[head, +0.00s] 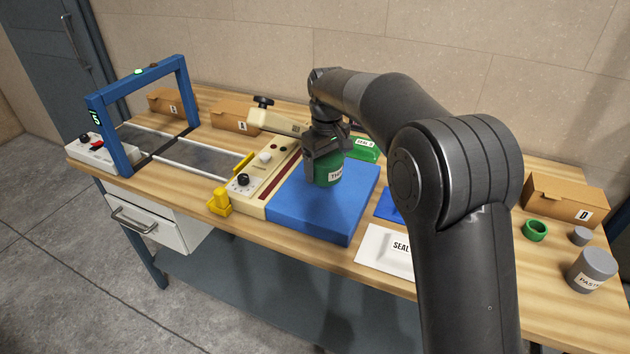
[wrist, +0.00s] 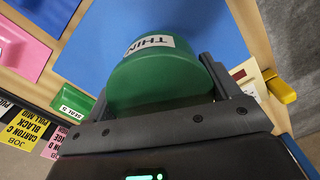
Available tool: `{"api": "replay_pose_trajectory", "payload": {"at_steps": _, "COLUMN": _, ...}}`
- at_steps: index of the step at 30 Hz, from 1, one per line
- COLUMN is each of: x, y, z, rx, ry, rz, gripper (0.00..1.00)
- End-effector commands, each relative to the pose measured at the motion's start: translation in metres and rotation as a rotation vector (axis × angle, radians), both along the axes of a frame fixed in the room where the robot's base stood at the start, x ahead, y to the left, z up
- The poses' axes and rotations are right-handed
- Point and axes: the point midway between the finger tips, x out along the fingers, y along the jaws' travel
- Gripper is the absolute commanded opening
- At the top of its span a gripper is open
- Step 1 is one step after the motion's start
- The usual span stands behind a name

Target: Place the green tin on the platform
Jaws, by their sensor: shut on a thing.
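The green tin (head: 329,174) has a white label with lettering starting "THIN" and also shows in the wrist view (wrist: 150,78). My gripper (head: 322,156) is shut on it, with the jaws at its sides. The platform fills the background behind the tin in the wrist view (wrist: 190,25). Whether the tin's base touches the platform or is a little above it cannot be told. My gripper hides part of the tin.
A cream control panel (head: 262,175) with knobs and a lever adjoins the platform's left side. A green tray (head: 362,149) stands behind. A white "SEAL" card (head: 380,248) lies at the front right. Box D (head: 563,200), a green ring (head: 536,230) and a grey paste tin (head: 592,268) stand farther right.

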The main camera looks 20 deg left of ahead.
Motion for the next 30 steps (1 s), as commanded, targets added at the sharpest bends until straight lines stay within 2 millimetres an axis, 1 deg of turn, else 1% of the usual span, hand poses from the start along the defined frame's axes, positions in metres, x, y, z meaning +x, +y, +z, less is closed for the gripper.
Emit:
{"api": "replay_pose_trajectory", "payload": {"at_steps": 1, "x": -0.001, "y": 0.010, "z": -0.005, "rx": 0.000, "ry": -0.001, "rz": 0.003, "gripper": 0.38}}
{"api": "replay_pose_trajectory", "payload": {"at_steps": 3, "x": -0.002, "y": 0.019, "z": -0.011, "rx": 0.000, "ry": -0.001, "rz": 0.001, "gripper": 0.38}}
{"api": "replay_pose_trajectory", "payload": {"at_steps": 7, "x": -0.003, "y": 0.028, "z": -0.016, "rx": 0.001, "ry": -0.002, "rz": -0.001, "gripper": 0.38}}
{"api": "replay_pose_trajectory", "payload": {"at_steps": 11, "x": -0.003, "y": 0.030, "z": -0.022, "rx": 0.000, "ry": -0.001, "rz": -0.001, "gripper": 0.38}}
{"api": "replay_pose_trajectory", "payload": {"at_steps": 19, "x": -0.003, "y": 0.029, "z": -0.056, "rx": 0.001, "ry": 0.000, "rz": -0.002, "gripper": 0.38}}
{"api": "replay_pose_trajectory", "payload": {"at_steps": 30, "x": -0.003, "y": 0.029, "z": -0.060, "rx": 0.000, "ry": -0.001, "rz": -0.002, "gripper": 0.38}}
